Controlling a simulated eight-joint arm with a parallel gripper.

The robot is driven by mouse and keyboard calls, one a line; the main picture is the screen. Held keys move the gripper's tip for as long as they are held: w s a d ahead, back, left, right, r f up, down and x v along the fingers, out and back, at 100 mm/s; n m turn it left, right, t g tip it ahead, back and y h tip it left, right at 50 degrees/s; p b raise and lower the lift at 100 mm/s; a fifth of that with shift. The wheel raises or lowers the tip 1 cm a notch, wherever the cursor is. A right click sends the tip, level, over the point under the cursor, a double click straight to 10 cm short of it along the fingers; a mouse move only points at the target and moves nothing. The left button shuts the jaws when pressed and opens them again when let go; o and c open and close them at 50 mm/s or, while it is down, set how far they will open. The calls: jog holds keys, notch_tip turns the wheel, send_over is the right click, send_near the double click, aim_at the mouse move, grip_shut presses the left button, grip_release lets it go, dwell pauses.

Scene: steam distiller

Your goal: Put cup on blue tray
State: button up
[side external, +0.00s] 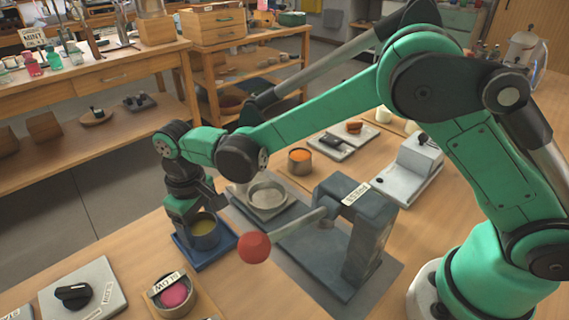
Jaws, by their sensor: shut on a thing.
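The cup (205,232) is a dark blue-grey metal cup with yellow contents. It stands upright at the blue tray (222,254), within the tray's outline in the side external view. Whether its base touches the tray is hard to tell. My gripper (194,222) points down at the cup's left side and is shut on it. The fingers are partly hidden by the gripper body and the cup. The tray lies flat on the wooden table, with its front and right rim showing.
A press (355,235) with a red-knobbed lever (254,247) stands right of the tray. A round pan (267,198) sits behind it. A pink button labelled SLOW (174,294) and a dial plate (82,298) are in front. An orange-filled cup (300,161) stands farther back.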

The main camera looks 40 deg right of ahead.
aim_at(202, 230)
jog(key=shift+f, duration=0.1)
jog(key=o, duration=1.4)
jog(key=shift+o, duration=0.2)
notch_tip(202, 230, up, 12)
jog(key=s+d+r+m+t, duration=0.2)
jog(key=s+d+r+t, duration=0.15)
jog(key=d, duration=0.65)
jog(key=s+d+f+m+t, duration=0.2)
jog(key=s+d+f+t, duration=0.1)
jog(key=s+d, duration=0.4)
jog(key=shift+s+d+f+m+t, duration=0.3)
jog(key=shift+s+d+t, duration=0.05)
jog(key=shift+d, duration=0.5)
